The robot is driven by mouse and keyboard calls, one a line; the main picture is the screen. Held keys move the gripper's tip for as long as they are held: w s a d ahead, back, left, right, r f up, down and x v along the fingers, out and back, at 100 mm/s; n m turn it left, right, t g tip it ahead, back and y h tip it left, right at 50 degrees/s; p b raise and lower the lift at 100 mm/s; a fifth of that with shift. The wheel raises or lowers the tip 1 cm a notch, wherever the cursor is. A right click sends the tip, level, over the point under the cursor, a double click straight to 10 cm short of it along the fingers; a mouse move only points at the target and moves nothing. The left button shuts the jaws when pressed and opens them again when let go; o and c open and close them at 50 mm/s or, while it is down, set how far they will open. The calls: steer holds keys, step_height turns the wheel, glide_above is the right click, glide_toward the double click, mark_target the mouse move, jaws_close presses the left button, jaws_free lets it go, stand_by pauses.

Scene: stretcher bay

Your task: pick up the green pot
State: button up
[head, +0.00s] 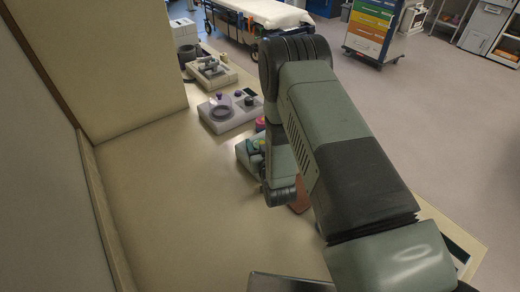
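I cannot make out a green pot for certain in the head view. A small grey-green block (246,153) with a yellow-green spot on top sits on the table just left of my forearm. It is partly covered, and I cannot tell what it is. My arm reaches across the right half of the view and bends down to a dark wrist joint near the middle of the table. My gripper's fingers are hidden behind my own arm, so their opening and anything between them do not show.
A white device with a purple knob (221,113) and another device (210,72) stand farther back. A stretcher (262,14) and a coloured drawer cart (372,28) stand beyond the table.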

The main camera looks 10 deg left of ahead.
steer(key=c, duration=0.7)
step_height(320, 180, up, 10)
steer(key=shift+r, duration=0.1)
steer(key=s+d+r+m+t+h, duration=0.15)
steer(key=d+r+m+h, duration=0.4)
steer(key=d+r, duration=1.6)
steer(key=a+f+n+y, duration=0.1)
steer(key=a+f, duration=0.6)
steer(key=w+a+f+n+g+y, duration=0.1)
steer(key=a+f+n+y, duration=0.1)
steer(key=a+f, duration=0.5)
steer(key=a+f+n+y, duration=0.2)
steer(key=a+f, duration=0.5)
steer(key=shift+w+a+f+n+g+y, duration=0.2)
steer(key=shift+a+f+n+g+y, duration=0.05)
steer(key=shift+f, duration=0.1)
